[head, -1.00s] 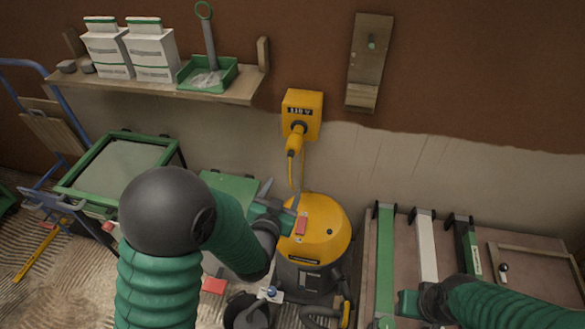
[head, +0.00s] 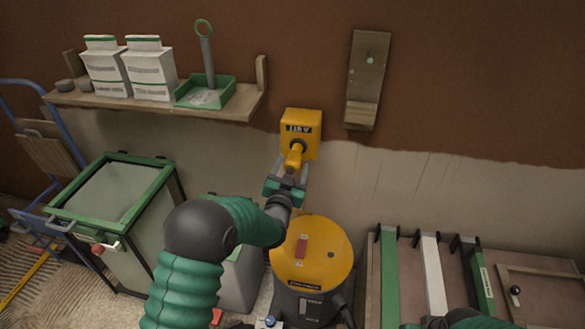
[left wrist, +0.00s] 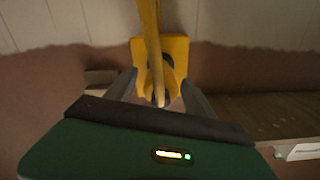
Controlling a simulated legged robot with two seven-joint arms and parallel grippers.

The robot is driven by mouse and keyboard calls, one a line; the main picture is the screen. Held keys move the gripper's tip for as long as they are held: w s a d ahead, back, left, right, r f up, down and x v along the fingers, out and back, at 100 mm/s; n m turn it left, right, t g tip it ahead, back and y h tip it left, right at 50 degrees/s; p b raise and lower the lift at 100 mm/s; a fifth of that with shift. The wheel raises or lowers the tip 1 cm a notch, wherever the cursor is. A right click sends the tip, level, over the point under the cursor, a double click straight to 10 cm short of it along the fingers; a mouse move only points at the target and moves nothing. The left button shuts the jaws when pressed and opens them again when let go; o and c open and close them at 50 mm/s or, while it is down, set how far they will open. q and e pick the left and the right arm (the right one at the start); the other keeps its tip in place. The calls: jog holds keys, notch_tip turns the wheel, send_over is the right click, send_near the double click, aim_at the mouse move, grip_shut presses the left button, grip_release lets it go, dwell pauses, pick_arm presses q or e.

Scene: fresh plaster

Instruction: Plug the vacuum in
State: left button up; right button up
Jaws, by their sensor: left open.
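The yellow vacuum (head: 330,260) with a dark lower body stands on the floor below the wall socket. The yellow socket box (head: 302,121) is on the wall; it also shows in the left wrist view (left wrist: 176,50). The yellow plug (head: 294,157) is at the front of the box; I cannot tell how deep it sits. My left gripper (head: 291,170) is open, with its fingers on either side of the plug. In the left wrist view the plug and cable (left wrist: 153,45) lie between the two grey fingers. My right gripper (head: 436,323) is mostly cut off at the bottom edge.
A wooden shelf (head: 150,105) with white cartons and a green tray (head: 205,92) is at upper left. A wooden board (head: 366,80) hangs right of the socket. A green-framed box (head: 115,195) stands left. A pallet with green and white rails (head: 432,275) lies right.

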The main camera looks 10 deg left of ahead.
pick_arm(q)
jog(key=shift+w+a, duration=0.1)
jog(key=shift+w, duration=0.25)
grip_shut()
dwell(0.3)
